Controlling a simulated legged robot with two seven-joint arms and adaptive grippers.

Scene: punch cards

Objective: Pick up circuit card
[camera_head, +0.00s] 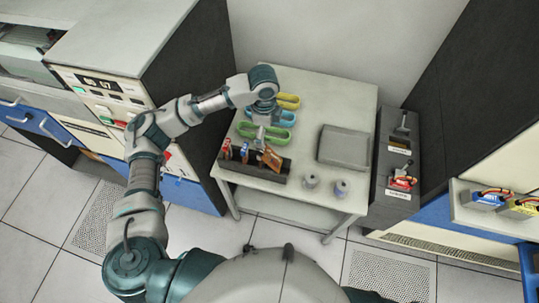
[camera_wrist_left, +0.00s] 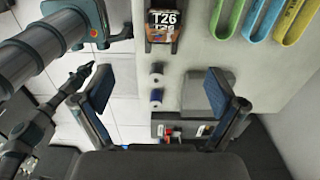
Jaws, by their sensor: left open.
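The circuit card is probably the orange-brown card (camera_head: 270,158), standing tilted at the right end of a dark holder (camera_head: 240,168) on the table. My left gripper (camera_head: 264,137) is above the table, just behind the holder. In the left wrist view its blue-padded fingers (camera_wrist_left: 165,88) are wide apart with nothing between them. What seems to be my right gripper (camera_wrist_left: 82,76) shows small at the left, its jaw state unclear.
Green, blue and yellow trays (camera_head: 288,101) lie behind the holder. Two small spools (camera_head: 341,188) and a grey box (camera_head: 344,146) stand to the right on the table. A dark unit with a red connector (camera_head: 402,182) stands beyond. Console cabinets flank the table.

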